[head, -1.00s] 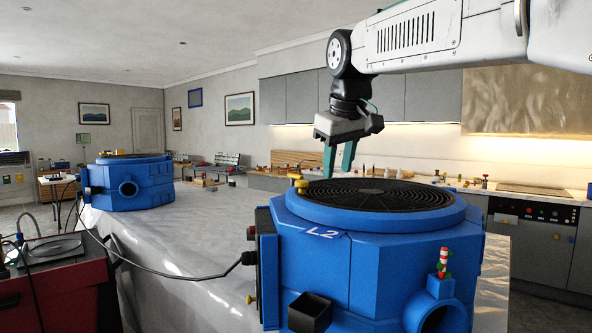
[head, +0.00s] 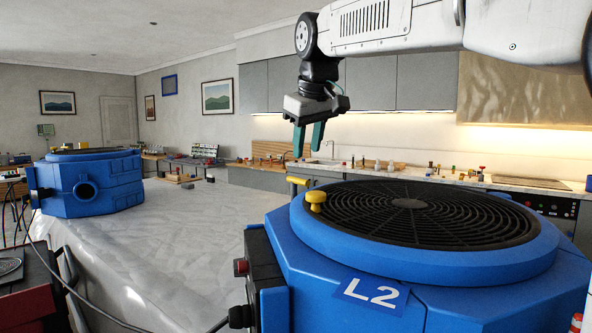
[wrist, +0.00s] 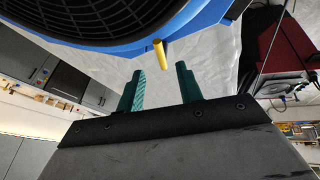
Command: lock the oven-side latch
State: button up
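A yellow latch bar (head: 298,181) sticks out past the left rim of the blue machine marked L2 (head: 420,300), with a yellow knob (head: 316,198) close beside it on the rim. I cannot tell whether bar and knob are one piece, or whether this is the oven-side latch. In the wrist view one yellow rod (wrist: 160,52) projects from the blue rim, just beyond the fingertips. My gripper (head: 308,152) hangs above the bar with its green fingers pointing down. The fingers are apart with nothing between them, as the wrist view shows (wrist: 160,72).
L2's round black grille (head: 410,205) stands to the right of my gripper. A second blue machine (head: 90,188) stands at the far left of the grey worktop (head: 190,235). The worktop between them is mostly clear. An oven front with knobs (head: 548,207) is at the far right.

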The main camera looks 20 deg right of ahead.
aim_at(303, 180)
jog(key=x, duration=0.8)
jog(key=shift+w+r, duration=0.1)
grip_shut()
